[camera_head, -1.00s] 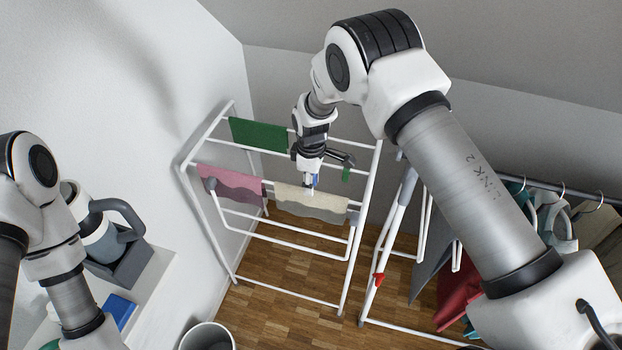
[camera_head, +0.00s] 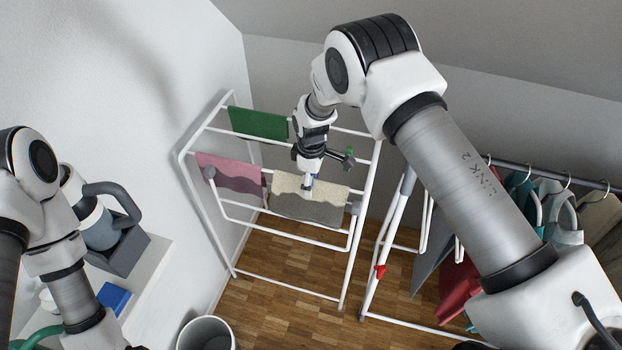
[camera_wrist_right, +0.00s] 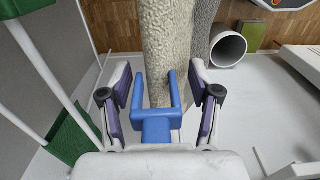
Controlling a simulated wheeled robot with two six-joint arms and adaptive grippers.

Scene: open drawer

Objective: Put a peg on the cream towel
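The cream towel (camera_head: 300,190) hangs over a bar of the white drying rack (camera_head: 265,229); its lower part looks grey. In the right wrist view the towel's edge (camera_wrist_right: 166,45) runs between the two prongs of a blue peg (camera_wrist_right: 157,126). My right gripper (camera_wrist_right: 160,95) has its fingers apart on either side of the peg, with a gap on each side. In the head view the right gripper (camera_head: 309,184) is at the towel's top, and the peg is mostly hidden. My left arm is at lower left; its gripper is out of frame.
A pink towel (camera_head: 230,174) and a green towel (camera_head: 258,123) hang on the same rack. A small green item (camera_head: 348,154) is beside my right wrist. A bin (camera_head: 206,334) stands on the floor. Clothes on hangers (camera_head: 560,215) are at right.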

